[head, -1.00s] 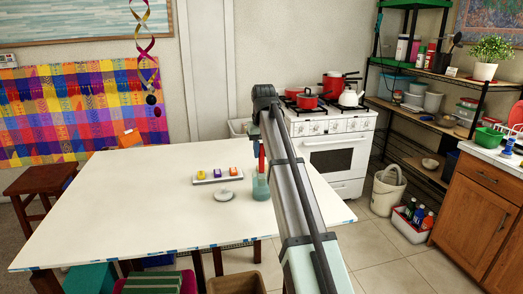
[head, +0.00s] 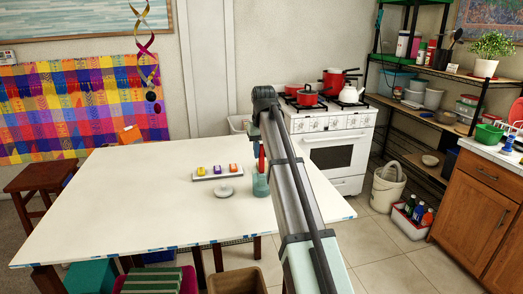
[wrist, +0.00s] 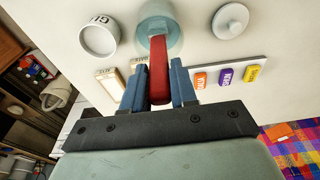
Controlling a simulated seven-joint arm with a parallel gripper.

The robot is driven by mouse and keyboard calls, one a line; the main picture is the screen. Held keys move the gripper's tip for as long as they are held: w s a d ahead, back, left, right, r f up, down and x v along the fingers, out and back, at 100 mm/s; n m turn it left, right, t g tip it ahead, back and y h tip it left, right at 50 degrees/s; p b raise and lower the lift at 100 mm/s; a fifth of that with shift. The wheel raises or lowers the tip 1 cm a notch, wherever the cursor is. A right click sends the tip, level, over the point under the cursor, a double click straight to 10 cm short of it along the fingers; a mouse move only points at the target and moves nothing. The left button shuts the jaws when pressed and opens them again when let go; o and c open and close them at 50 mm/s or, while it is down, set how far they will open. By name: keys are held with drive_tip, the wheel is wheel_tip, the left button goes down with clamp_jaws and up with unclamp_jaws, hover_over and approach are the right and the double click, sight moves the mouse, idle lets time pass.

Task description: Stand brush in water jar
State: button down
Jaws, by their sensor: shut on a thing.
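The water jar (head: 260,187) is teal and see-through and stands near the right end of the white table. It also shows at the top of the wrist view (wrist: 146,22). The brush (head: 262,158) has a red handle and stands about upright at the jar's mouth, partly hidden behind my arm in the head view. In the wrist view my gripper (wrist: 159,92) is shut on the brush handle (wrist: 158,65), with a blue finger on each side. The brush's lower end is over or inside the jar; I cannot tell how deep.
A white tray (head: 205,178) with yellow, purple and orange paint pieces lies left of the jar. A round white lid (head: 223,191) lies in front of it. The table's left side is clear.

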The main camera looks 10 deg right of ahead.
drive_tip(key=c, duration=0.8)
unclamp_jaws()
drive_tip(key=shift+r, duration=0.1)
drive_tip(key=shift+r, duration=4.35)
